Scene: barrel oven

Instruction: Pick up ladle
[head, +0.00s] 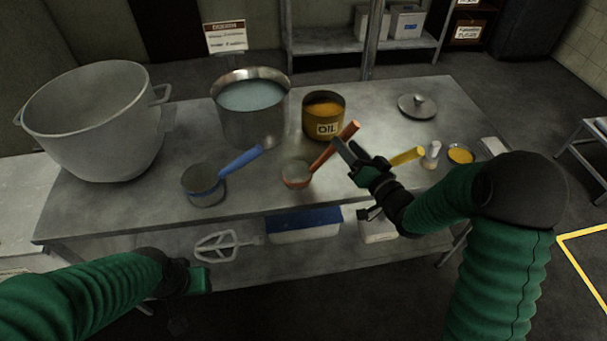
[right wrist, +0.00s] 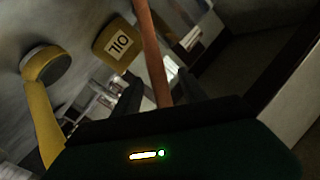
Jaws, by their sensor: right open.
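Three ladles lie on the metal table. The blue ladle (head: 239,162) is at the left, its round bowl toward the front. The orange-handled ladle (head: 323,157) is in the middle, its bowl at the lower left. The yellow ladle (head: 405,157) is partly hidden behind my right gripper (head: 350,152). That gripper is open beside the upper part of the orange handle. In the right wrist view, the orange handle (right wrist: 154,50) runs down between the gripper's fingers (right wrist: 158,90); contact is unclear. The yellow ladle (right wrist: 38,110) is at the left there. My left gripper (head: 196,280) is low at the front.
Behind the ladles stand a large grey pot (head: 95,125), a steel pot with bluish liquid (head: 250,125) and an OIL can (head: 323,117). A lid (head: 417,106), a small shaker (head: 431,155) and a yellow-filled bowl (head: 460,154) are at the right. A whisk-like tool (head: 222,245) lies on the lower shelf.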

